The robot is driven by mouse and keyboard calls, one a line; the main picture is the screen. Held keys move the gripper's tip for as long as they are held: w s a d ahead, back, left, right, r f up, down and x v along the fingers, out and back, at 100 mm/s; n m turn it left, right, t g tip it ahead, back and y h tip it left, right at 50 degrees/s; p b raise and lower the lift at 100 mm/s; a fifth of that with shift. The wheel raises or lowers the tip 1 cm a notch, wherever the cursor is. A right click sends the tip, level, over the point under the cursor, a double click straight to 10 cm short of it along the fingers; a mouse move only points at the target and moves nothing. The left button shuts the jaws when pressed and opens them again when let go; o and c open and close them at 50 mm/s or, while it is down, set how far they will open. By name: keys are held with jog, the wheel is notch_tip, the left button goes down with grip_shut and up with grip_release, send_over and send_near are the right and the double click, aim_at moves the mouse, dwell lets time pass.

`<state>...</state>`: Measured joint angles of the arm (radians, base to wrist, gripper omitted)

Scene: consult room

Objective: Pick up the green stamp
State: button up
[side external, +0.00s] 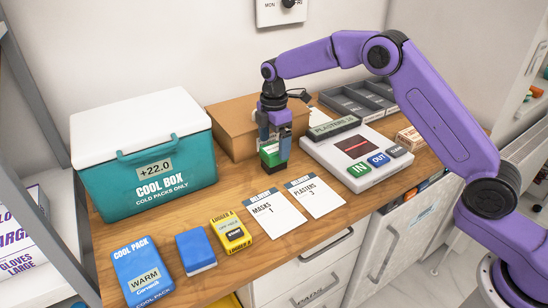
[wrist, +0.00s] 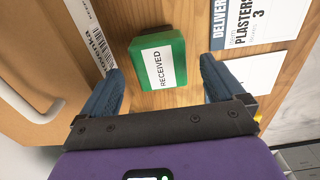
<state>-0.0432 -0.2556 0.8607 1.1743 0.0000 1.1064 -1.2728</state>
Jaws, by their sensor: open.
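The green stamp (side external: 268,153) stands on the wooden counter in front of the cardboard box, partly hidden by my gripper in the side view. In the wrist view the green stamp (wrist: 160,62) shows its top with a white label reading RECEIVED. My gripper (side external: 275,135) points down over the stamp. In the wrist view my gripper (wrist: 162,85) is open, with one blue finger on each side of the stamp and a gap at both sides. The stamp lies between the fingers and somewhat ahead of them.
A teal cool box (side external: 150,180) stands left, a cardboard box (side external: 232,128) behind. A grey scanner unit (side external: 325,158) with IN and OUT buttons is close on the right. Two delivery cards (side external: 272,222) lie in front. A blue cool pack (side external: 140,270), a blue block (side external: 195,250) and a yellow logger (side external: 230,232) lie front left.

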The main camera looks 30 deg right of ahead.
jog(key=shift+f, duration=1.35)
jog(key=c, duration=1.1)
jog(key=shift+r, duration=0.1)
jog(key=shift+r, duration=0.5)
notch_tip(320, 180, up, 2)
jog(key=shift+r, duration=0.15)
jog(key=s+d+r, duration=0.3)
jog(key=s+r, duration=0.6)
jog(key=s, duration=0.4)
jog(key=shift+s+d+r, duration=0.2)
jog(key=shift+s+r, duration=0.05)
jog(key=shift+s, duration=0.1)
